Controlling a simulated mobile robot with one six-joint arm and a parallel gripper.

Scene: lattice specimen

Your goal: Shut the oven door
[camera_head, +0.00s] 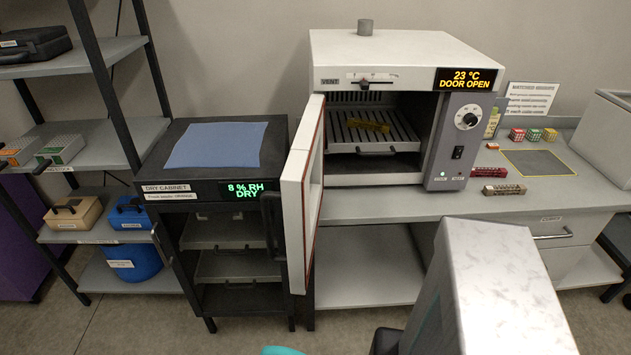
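The oven (385,52) is a white box with a grey control panel (461,140), standing on the grey bench. Its display (468,79) reads 23 °C, DOOR OPEN. The oven door (298,201) is a thick white panel with a red edge seal. It stands open at the left side of the opening, swung out toward me and seen nearly edge-on. My arm fills the lower right of the view. My gripper's fingers cannot be made out in the frame.
A dark dry cabinet (180,135) with a blue sheet on top stands close left of the oven door. Small coloured blocks (517,134) and a dark mat (537,163) lie on the bench (410,204) at right. Storage shelves (78,58) stand at far left.

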